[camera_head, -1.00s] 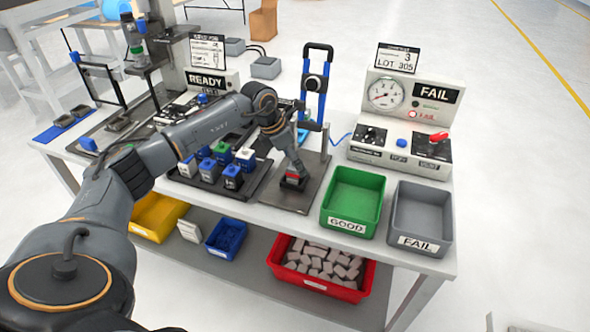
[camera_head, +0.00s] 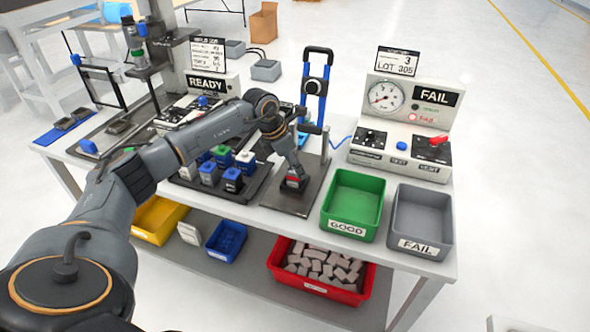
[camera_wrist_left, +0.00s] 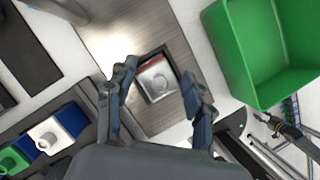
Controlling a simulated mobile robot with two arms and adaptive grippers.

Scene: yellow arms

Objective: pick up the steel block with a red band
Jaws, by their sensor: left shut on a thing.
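The steel block with a red band (camera_head: 293,183) is at the dark metal plate (camera_head: 305,196) on the bench, in front of the blue-handled press. In the left wrist view the block (camera_wrist_left: 158,82) shows a silver top with a round mark and a red strip along its far edge, over a dark square recess. My left gripper (camera_head: 291,176) reaches down to it from above. Its two fingers (camera_wrist_left: 160,78) stand on either side of the block, shut on it. Whether the block is clear of the plate I cannot tell.
A tray (camera_head: 262,181) of blue, green and white-topped blocks is left of the plate. A green GOOD bin (camera_head: 348,227) and a grey FAIL bin (camera_head: 419,245) stand to the right. The blue-handled press (camera_head: 316,85) and the FAIL gauge box (camera_head: 411,100) rise behind.

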